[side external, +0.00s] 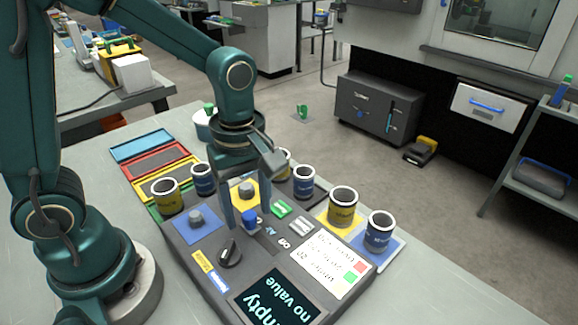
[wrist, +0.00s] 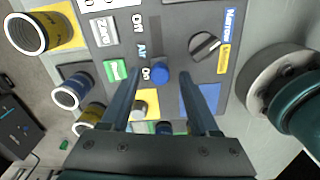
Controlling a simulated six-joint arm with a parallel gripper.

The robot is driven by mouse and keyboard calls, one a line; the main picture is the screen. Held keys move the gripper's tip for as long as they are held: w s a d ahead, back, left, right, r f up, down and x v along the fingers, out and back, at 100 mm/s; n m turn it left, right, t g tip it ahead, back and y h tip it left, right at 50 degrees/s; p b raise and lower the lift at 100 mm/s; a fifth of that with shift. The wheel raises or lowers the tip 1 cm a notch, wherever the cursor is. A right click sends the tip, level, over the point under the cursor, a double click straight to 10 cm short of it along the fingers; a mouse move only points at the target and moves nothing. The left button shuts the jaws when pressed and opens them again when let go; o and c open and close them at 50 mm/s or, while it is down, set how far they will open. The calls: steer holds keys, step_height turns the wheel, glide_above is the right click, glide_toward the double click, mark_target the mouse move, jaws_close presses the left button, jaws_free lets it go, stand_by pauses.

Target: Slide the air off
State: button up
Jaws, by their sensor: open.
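The air slider is a blue knob (wrist: 160,73) in a dark slot on the grey control panel (side external: 190,240). In the wrist view it sits at the end of the slot beside the word "On", with "Air" and "Off" printed farther along. The blue knob (side external: 249,216) also shows in the side view, between my fingers. My gripper (wrist: 158,79) is open, pointing down, with one finger on each side of the knob and a visible gap to each. Whether the fingertips are level with the knob is unclear.
A black rotary knob (side external: 230,253) and a dark display (side external: 275,298) reading "empty no value" are close by. A green button (side external: 281,208) lies beside the slot. Yellow cups (side external: 343,206) and blue cups (side external: 379,231) stand around the panel's edges. Colored trays (side external: 140,146) lie behind.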

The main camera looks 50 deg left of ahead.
jaws_close()
stand_by(1.5)
